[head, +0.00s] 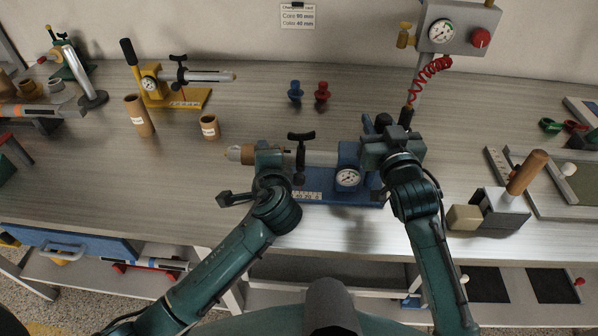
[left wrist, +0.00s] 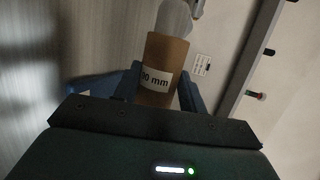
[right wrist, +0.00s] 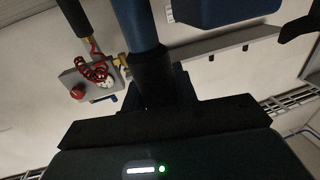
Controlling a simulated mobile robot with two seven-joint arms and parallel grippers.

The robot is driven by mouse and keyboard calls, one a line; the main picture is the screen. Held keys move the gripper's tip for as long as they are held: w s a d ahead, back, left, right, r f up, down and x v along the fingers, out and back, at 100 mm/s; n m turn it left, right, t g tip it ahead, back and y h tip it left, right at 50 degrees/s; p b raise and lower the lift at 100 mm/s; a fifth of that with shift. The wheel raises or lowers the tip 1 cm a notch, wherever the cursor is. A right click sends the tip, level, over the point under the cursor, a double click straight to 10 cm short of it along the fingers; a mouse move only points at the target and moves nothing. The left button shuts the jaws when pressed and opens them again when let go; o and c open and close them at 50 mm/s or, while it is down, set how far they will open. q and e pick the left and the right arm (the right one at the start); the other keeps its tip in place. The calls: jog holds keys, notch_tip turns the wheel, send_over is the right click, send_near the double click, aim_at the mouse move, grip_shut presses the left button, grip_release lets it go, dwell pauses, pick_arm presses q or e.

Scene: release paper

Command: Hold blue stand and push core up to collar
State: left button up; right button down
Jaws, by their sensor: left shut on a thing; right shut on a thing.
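The blue stand (head: 347,160) lies along the middle of the bench, with a round gauge and a pale horizontal shaft (head: 322,158) pointing left. A dark collar with a T-handle (head: 300,152) sits on the shaft. A tan cardboard core (head: 236,153) is at the shaft's left end. My left gripper (head: 268,158) is shut around the core, which shows its label in the left wrist view (left wrist: 167,52). My right gripper (head: 385,148) is shut on the stand's dark grip (right wrist: 152,78) at its right end. My left gripper hides where the core's right end lies.
A tall core (head: 138,115) and a short core (head: 208,127) stand at the back left near a yellow stand (head: 180,98). Blue and red knobs (head: 295,92) stand behind. A wooden-handled block (head: 505,205) is at right. A red coiled hose (head: 430,72) hangs near my right gripper.

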pick_arm(q)
jog(key=shift+d, duration=0.65)
jog(key=o, duration=1)
jog(key=shift+s+d+f, duration=0.1)
jog(key=shift+d, duration=0.05)
jog(key=shift+s, duration=0.1)
jog(key=v, duration=0.7)
jog(key=shift+r, duration=0.25)
jog(key=shift+a, duration=0.2)
